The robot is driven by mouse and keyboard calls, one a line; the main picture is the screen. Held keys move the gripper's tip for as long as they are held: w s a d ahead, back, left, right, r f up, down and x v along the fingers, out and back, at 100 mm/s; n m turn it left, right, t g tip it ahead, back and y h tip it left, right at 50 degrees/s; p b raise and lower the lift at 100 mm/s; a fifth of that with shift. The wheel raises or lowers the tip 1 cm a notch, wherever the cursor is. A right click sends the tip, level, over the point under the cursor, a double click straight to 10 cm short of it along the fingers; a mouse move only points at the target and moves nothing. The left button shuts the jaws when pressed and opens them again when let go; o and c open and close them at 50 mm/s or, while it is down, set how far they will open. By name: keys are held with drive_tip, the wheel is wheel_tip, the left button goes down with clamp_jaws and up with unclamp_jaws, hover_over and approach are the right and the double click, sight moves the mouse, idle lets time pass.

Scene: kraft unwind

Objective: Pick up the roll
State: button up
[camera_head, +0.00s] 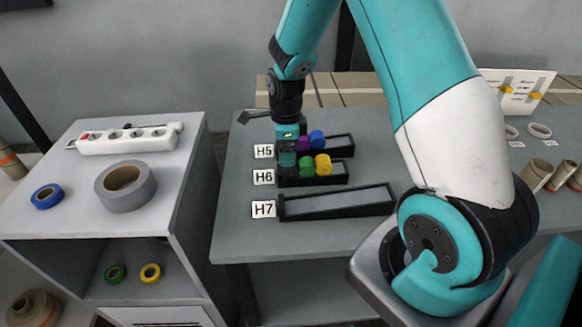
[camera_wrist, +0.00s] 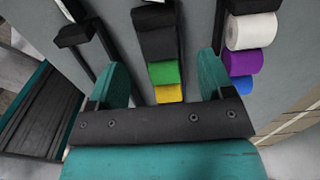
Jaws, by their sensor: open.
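The green roll (camera_wrist: 165,73) and yellow roll (camera_wrist: 168,93) show between the teal fingers of my gripper (camera_wrist: 161,62). My gripper (camera_head: 287,158) is open above the left end of racks H5 and H6, with nothing held. Rack H5 (camera_head: 343,145) holds a purple roll (camera_head: 304,143), a blue roll (camera_head: 317,139) and a white roll (camera_wrist: 252,31). Contact with any roll cannot be told.
Rack H7 (camera_head: 340,202) is empty. The side cabinet (camera_head: 164,205) on the left carries a power strip (camera_head: 130,139), a grey tape roll (camera_head: 125,186) and a blue tape roll (camera_head: 46,196). Cardboard cores (camera_head: 537,175) stand at the right. The table front is clear.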

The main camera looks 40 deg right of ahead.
sight(291, 170)
drive_tip(key=f, duration=0.1)
drive_tip(key=f+p, duration=0.1)
drive_tip(key=f, duration=0.1)
drive_tip(key=s+f, duration=0.1)
drive_tip(key=shift+d+f+p, duration=0.35)
drive_tip(key=shift+w+f, duration=0.1)
drive_tip(key=shift+f, duration=0.4)
drive_tip(key=c, duration=1)
